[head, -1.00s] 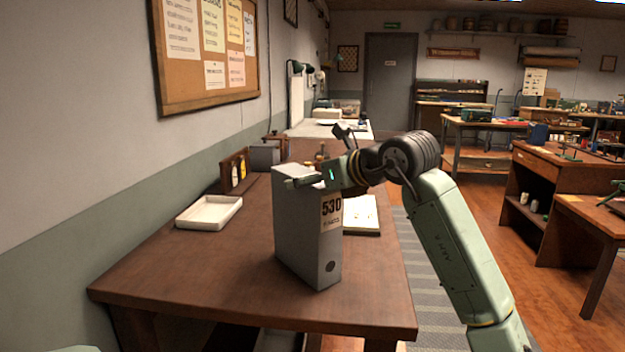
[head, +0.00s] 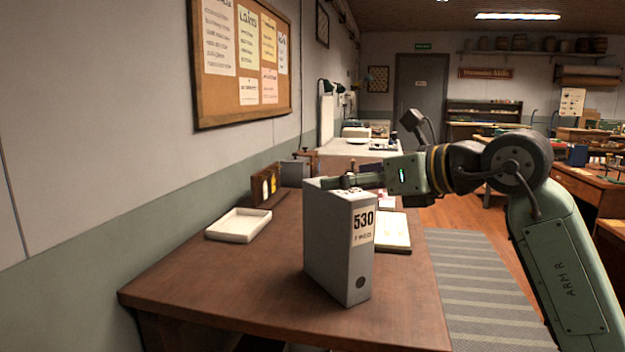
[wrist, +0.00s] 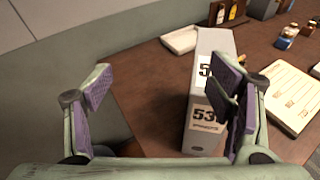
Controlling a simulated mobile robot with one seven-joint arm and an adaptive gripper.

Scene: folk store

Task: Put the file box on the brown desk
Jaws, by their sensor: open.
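The grey file box (head: 330,240), with a "530" label, stands upright on the brown desk (head: 225,290) near its front right part. My gripper (head: 338,183) is at the top of the box in the head view. In the wrist view, its purple-padded fingers (wrist: 168,92) are spread wide apart and hold nothing. The file box (wrist: 203,115) shows just left of the right finger, which hides part of its label. I cannot tell whether that finger touches the box.
A white tray (head: 239,226) lies behind and left of the box. An open book or pad (head: 394,232) lies to its right. A wooden rack with bottles (head: 265,187) stands at the wall. The front left of the desk is clear.

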